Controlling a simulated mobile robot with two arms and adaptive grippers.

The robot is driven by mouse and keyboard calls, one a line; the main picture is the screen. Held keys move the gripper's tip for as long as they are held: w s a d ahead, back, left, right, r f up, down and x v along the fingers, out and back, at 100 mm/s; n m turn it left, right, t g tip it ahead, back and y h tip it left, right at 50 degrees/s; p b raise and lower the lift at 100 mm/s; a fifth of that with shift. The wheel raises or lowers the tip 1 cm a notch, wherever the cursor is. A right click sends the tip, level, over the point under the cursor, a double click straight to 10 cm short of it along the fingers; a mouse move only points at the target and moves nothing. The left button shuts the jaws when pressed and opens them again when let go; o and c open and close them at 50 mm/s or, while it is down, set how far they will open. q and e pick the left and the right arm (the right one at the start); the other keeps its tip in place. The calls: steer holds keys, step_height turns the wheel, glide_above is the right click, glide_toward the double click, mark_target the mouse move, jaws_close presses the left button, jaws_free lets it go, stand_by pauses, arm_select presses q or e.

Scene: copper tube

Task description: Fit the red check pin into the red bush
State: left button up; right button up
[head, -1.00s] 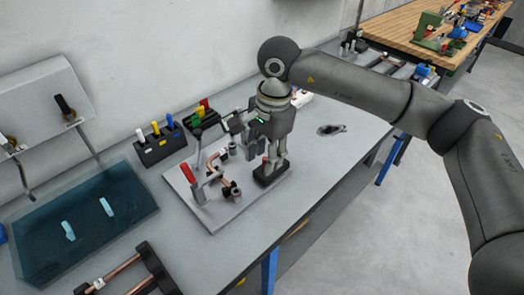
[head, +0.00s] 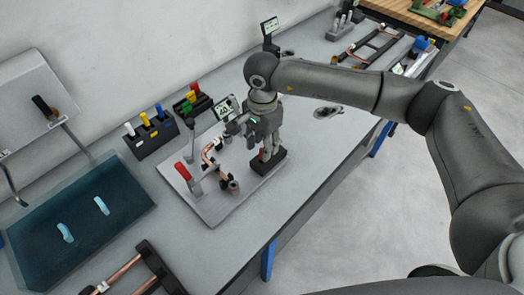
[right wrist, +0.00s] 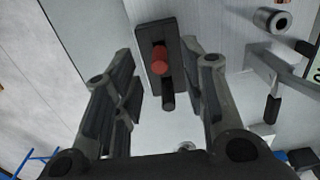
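My right gripper (head: 268,154) points down over a black block (head: 270,162) at the right part of the grey fixture plate (head: 212,212). In the right wrist view my right gripper (right wrist: 167,100) is open, its fingers apart on both sides. Between and beyond them is the black block (right wrist: 143,38), with a red round piece, apparently the red check pin (right wrist: 160,58), standing in it. A dark cylinder (right wrist: 168,100) shows just below the red piece. My left gripper is not seen.
A blue mat (head: 60,262) lies at left. Bench right of the block is fairly clear.

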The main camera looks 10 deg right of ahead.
steer(key=shift+a+f+p, duration=0.1)
steer(key=shift+f+p, duration=0.25)
steer(key=shift+f, duration=0.9)
steer(key=shift+c, duration=1.9)
jaws_close()
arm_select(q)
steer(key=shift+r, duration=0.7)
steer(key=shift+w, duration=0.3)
